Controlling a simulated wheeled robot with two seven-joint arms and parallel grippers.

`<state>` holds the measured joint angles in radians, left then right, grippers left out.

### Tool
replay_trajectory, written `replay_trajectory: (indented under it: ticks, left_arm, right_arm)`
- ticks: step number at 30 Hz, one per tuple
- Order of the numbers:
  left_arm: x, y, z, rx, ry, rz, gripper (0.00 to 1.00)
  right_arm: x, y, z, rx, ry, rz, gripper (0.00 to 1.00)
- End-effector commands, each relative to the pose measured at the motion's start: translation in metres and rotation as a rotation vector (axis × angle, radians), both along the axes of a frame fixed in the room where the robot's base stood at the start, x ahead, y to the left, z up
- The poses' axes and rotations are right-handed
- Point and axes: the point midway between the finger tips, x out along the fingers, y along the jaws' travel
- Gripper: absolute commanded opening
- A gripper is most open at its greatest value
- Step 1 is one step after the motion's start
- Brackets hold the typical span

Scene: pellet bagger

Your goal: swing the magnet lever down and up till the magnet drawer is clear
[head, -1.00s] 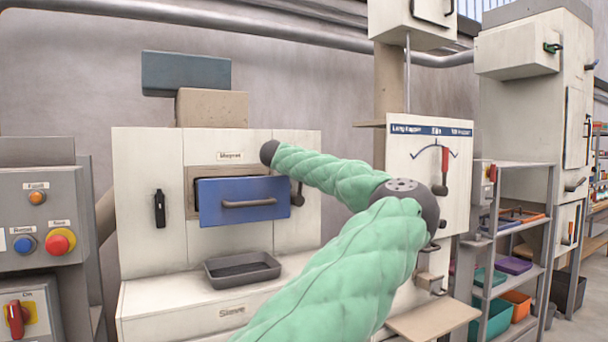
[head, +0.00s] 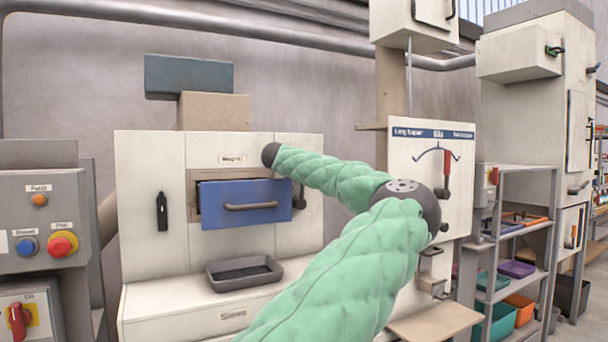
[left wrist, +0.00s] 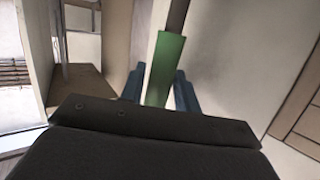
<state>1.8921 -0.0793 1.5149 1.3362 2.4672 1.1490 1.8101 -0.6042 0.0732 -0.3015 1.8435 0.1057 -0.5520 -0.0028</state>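The blue magnet drawer (head: 246,214) with its grey handle sits in the white machine under the "Magnet" label and stands out from its opening. My green-sleeved arm (head: 325,180) crosses in front of the drawer's right side. A dark part (head: 299,196) shows just below the arm, right of the drawer; I cannot tell whether it belongs to the magnet lever. In the left wrist view my left gripper (left wrist: 160,90) has blue fingers close on either side of a green grip (left wrist: 166,60) on a dark rod, seemingly shut on it. My right gripper is not in view.
A dark tray (head: 244,273) stands on the ledge below the drawer. A black handle (head: 161,211) is on the panel left of it. A button panel (head: 42,220) is at far left. A gauge with a red lever (head: 447,170) and shelves with bins (head: 515,270) are at right.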

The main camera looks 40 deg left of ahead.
Motion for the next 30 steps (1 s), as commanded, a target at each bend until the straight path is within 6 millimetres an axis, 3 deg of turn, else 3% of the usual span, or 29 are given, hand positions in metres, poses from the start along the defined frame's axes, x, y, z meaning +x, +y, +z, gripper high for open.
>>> replay_trajectory:
  ticks: [6, 18, 30]
  left_arm:
    - [0.0, 0.001, 0.035, 0.0, -0.001, 0.0, 0.32]
    - [0.01, -0.072, 0.077, 0.002, -0.001, -0.006, 0.32]
    - [0.015, -0.113, 0.101, 0.0, 0.001, 0.0, 0.32]
  right_arm:
    - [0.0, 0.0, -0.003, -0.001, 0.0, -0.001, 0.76]
    - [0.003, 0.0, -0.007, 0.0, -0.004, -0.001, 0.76]
    - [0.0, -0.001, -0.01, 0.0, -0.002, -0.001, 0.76]
